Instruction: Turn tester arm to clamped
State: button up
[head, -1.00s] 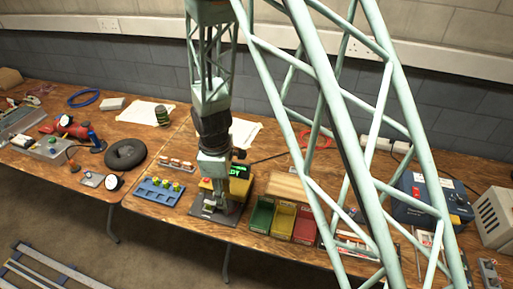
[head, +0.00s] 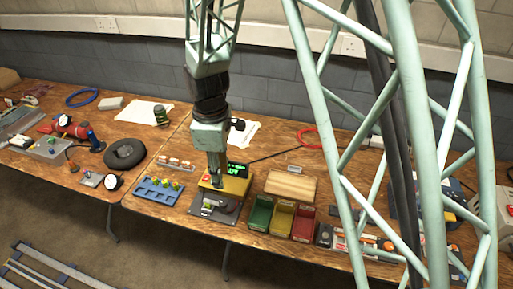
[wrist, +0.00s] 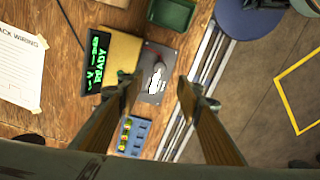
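The tester is a yellow box (head: 236,186) with a lit green display (head: 238,169). In front of it is a dark grey plate (head: 205,226) carrying the tester arm (head: 228,206). In the wrist view the display (wrist: 97,62) reads READY. The plate (wrist: 147,97) there shows the grey tester arm (wrist: 160,66) with a bright white patch at its lower end. My gripper (head: 216,184) is above the tester, apart from the arm. In the wrist view my gripper (wrist: 156,88) has its fingers wide apart, with nothing between them.
A blue tray (head: 152,198) with several small parts lies left of the tester. Green (head: 261,213), yellow (head: 281,218) and red (head: 304,223) bins stand right of it. A wooden board (head: 290,185) lies behind the bins.

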jog(key=s+d+r+m+b, duration=0.1)
jog(key=s+d+r+m, duration=0.1)
jog(key=d+r, duration=0.3)
jog(key=s+d+r+m+t+b, duration=0.1)
jog(key=d+r+m, duration=0.2)
jog(key=d+r, duration=0.3)
notch_tip(320, 180, up, 3)
jog(key=shift+s+r, duration=0.2)
jog(key=shift+s, duration=0.15)
dwell(1.1)
jog(key=shift+s+d, duration=0.1)
jog(key=shift+d, duration=0.1)
